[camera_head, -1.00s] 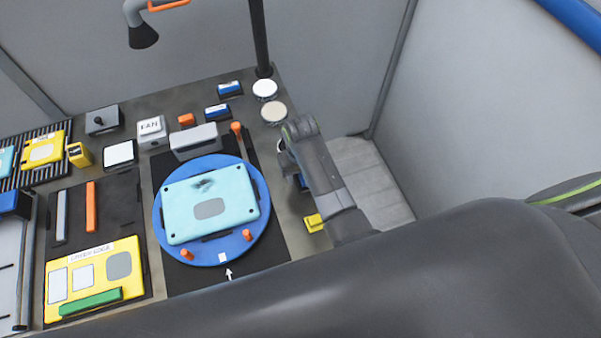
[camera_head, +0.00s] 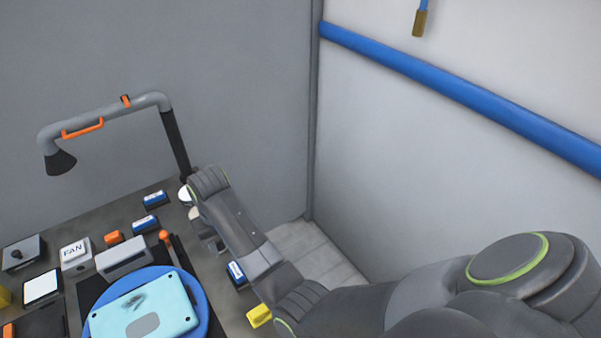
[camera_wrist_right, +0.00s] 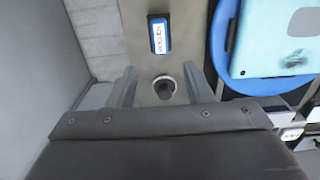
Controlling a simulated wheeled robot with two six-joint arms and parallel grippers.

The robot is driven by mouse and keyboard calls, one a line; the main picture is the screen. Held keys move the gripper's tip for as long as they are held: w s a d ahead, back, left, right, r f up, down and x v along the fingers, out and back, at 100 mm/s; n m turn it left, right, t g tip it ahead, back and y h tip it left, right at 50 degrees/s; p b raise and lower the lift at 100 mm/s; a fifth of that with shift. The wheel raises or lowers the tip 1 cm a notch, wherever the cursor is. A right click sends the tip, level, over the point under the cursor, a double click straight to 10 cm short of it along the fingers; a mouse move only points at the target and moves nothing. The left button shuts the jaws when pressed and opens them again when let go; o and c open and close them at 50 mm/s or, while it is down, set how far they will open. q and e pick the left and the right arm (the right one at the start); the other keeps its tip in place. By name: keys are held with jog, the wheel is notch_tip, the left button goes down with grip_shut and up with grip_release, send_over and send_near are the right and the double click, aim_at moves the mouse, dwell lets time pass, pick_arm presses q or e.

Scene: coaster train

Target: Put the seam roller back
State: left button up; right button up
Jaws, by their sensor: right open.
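My right gripper (camera_head: 217,247) is above the bench strip right of the blue turntable, partly hidden by its own wrist. In the right wrist view its two fingers (camera_wrist_right: 162,87) are spread, with no object held. A small round pale-rimmed piece with a dark centre (camera_wrist_right: 164,88) shows between and below them; I cannot tell whether it is the seam roller or a cup. A blue block with a white label (camera_wrist_right: 160,35), seemingly reading ROLLER, lies just beyond; the head view also shows it (camera_head: 237,273). No seam roller is clearly recognisable. My left gripper is out of view.
The blue turntable (camera_head: 205,314) carries a light-blue case (camera_head: 165,312). A yellow block (camera_head: 259,315) lies near the right bench edge. Blue labelled blocks (camera_head: 145,224), a FAN box (camera_head: 75,252) and a lamp arm (camera_head: 105,115) stand behind. Walls close off the right.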

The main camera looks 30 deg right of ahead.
jog(key=w+d+f+m+t, duration=0.1)
jog(key=w+d+f+t, duration=0.1)
jog(key=d+t, duration=0.75)
jog(key=s+d+f+g, duration=0.1)
jog(key=s+d+f, duration=0.25)
jog(key=f, duration=0.55)
jog(key=s+d+f+g, duration=0.2)
jog(key=s+f, duration=0.3)
jog(key=f, duration=0.5)
jog(key=s+d+f+g, duration=0.1)
jog(key=s+d+f, duration=0.1)
jog(key=s+f, duration=0.7)
jog(key=s+d+f+g, duration=0.2)
jog(key=s+f, duration=0.5)
jog(key=s, duration=0.4)
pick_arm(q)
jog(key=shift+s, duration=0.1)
pick_arm(e)
jog(key=s+d+f+g, duration=0.1)
jog(key=s+f, duration=0.2)
jog(key=s, duration=0.6)
jog(key=s+d+f+g+h, duration=0.1)
jog(key=s+f, duration=0.2)
jog(key=s, duration=0.7)
jog(key=shift+s, duration=0.2)
jog(key=shift+d+f, duration=0.1)
